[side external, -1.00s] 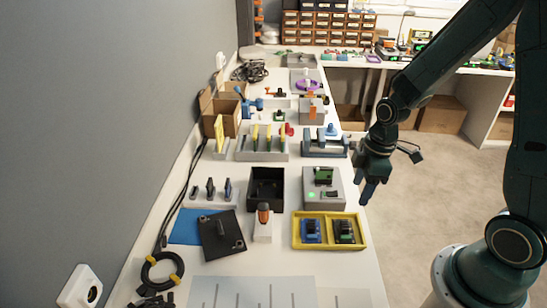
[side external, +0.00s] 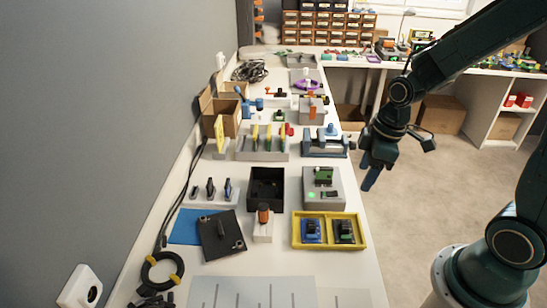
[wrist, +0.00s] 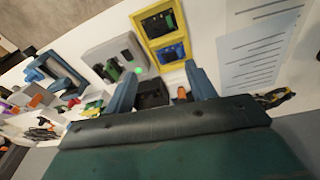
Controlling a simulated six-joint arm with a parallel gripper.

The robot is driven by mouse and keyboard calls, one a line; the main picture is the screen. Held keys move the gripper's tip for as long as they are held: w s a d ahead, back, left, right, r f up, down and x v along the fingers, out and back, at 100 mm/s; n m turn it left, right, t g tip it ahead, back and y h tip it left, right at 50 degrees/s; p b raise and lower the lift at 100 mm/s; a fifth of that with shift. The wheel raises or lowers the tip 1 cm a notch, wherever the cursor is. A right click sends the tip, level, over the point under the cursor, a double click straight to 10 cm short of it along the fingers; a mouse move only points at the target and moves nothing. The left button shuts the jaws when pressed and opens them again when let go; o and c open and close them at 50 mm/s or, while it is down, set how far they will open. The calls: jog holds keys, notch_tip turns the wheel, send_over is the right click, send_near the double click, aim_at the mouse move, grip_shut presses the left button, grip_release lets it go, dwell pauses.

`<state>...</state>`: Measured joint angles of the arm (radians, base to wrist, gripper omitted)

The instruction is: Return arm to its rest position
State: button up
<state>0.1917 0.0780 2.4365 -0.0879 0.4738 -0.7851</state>
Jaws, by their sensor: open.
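My gripper (side external: 372,172) is at the right edge of the white workbench in the side view, raised and pointing downward. In the wrist view its two blue-grey fingers (wrist: 161,88) stand apart with nothing held between them. My dark green arm reaches in from the right, with the elbow at the upper right of the side view.
The workbench holds a yellow tray (side external: 327,248) with two circuit boards, a grey test box (side external: 337,197) with a green light, and a black bin (side external: 252,203). A blue vise-like fixture (side external: 325,148) stands farther back. Open floor (side external: 430,215) lies right of the bench.

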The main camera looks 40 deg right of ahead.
jog(key=s+a+r+m+t, duration=0.1)
jog(key=s+r+m, duration=0.2)
jog(key=s+r, duration=0.2)
jog(key=s+a+r+m+t, duration=0.2)
jog(key=s+r+m, duration=0.2)
jog(key=r, duration=0.6)
jog(key=shift+s+a+r+t+h, duration=0.2)
jog(key=shift+s+a+t+h, duration=0.1)
jog(key=shift+s, duration=0.95)
